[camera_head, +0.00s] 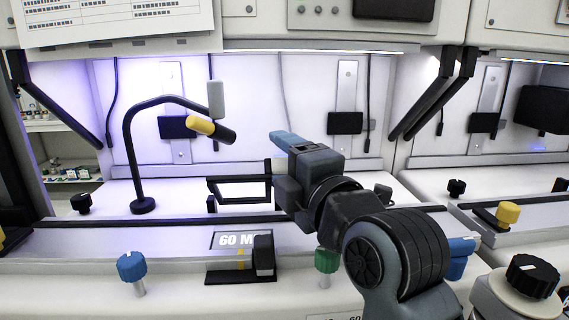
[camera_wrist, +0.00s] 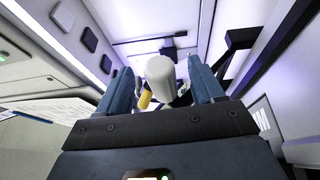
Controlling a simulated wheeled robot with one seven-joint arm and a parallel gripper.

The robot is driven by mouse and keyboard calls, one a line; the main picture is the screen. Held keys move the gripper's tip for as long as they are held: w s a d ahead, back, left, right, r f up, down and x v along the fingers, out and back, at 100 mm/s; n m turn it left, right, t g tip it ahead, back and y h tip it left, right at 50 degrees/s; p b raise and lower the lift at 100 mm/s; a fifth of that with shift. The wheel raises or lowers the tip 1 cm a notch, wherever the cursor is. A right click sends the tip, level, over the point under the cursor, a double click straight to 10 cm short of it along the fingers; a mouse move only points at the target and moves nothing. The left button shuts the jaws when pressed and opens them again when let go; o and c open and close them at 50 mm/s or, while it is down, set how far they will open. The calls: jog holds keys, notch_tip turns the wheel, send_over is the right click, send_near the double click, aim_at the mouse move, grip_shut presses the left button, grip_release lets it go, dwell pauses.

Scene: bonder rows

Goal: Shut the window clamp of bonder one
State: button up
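A black rectangular frame (camera_head: 240,190), which looks like the window clamp, stands at the back of the nearest bonder's deck. I cannot tell for certain that it is the clamp, or how far open it is. A bent black post (camera_head: 130,150) rises to its left, with a grey cylinder (camera_head: 216,98) and a yellow-ended black cylinder (camera_head: 212,128) at its top. My gripper (camera_head: 290,142) is to the right of these, above and right of the frame, pointing left. In the wrist view, its blue fingers (camera_wrist: 162,90) are apart. The pale cylinder (camera_wrist: 160,72) shows between them, seemingly beyond the tips.
A blue knob (camera_head: 131,267), a green knob (camera_head: 326,261) and a black block on a slotted plate (camera_head: 263,255) line the front edge. Slanted black struts (camera_head: 430,95) flank the bay. Another bonder stands at right.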

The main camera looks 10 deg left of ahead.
jog(key=shift+f, duration=0.15)
jog(key=shift+v, duration=3.5)
